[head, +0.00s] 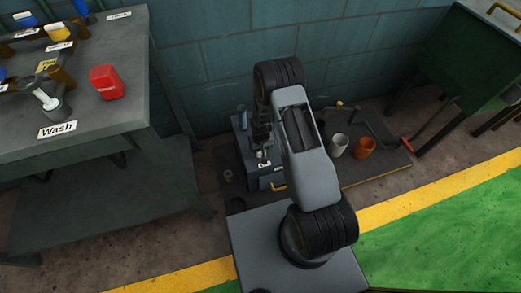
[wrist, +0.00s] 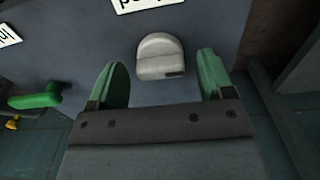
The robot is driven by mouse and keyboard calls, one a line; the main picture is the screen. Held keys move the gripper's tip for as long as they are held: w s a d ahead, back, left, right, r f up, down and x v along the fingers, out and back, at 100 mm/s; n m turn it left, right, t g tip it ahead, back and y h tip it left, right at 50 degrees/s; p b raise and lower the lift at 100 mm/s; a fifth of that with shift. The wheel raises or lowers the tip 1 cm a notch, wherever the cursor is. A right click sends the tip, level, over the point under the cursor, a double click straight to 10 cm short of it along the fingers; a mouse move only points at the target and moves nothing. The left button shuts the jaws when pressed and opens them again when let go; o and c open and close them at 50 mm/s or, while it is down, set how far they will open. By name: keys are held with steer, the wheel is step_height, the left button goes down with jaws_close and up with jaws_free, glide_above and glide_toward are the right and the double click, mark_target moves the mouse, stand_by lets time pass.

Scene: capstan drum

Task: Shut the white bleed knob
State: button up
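The white bleed knob (wrist: 160,57) shows in the wrist view as a rounded off-white piece on a dark grey panel face (wrist: 85,40). A small dark mark sits at its lower right. My gripper (wrist: 162,78) has two green fingers spread apart, one on each side of the knob, with clear gaps between them and the knob. I cannot tell how far the fingertips are from the panel. In the head view my gripper (head: 262,135) is over a dark grey box (head: 243,150) by the wall, and the arm partly hides it.
A green handle (wrist: 36,100) and a small yellow piece (wrist: 12,123) are left of the gripper. White labels (wrist: 148,4) are on the panel. In the head view, a white cup (head: 339,145) and an orange cup (head: 364,147) stand right of my arm. A workbench (head: 125,60) is at left.

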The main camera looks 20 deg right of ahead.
steer(key=c, duration=0.9)
steer(key=shift+n, duration=0.3)
steer(key=n, duration=0.8)
steer(key=shift+n+b, duration=0.3)
steer(key=n, duration=0.4)
steer(key=shift+n, duration=2.5)
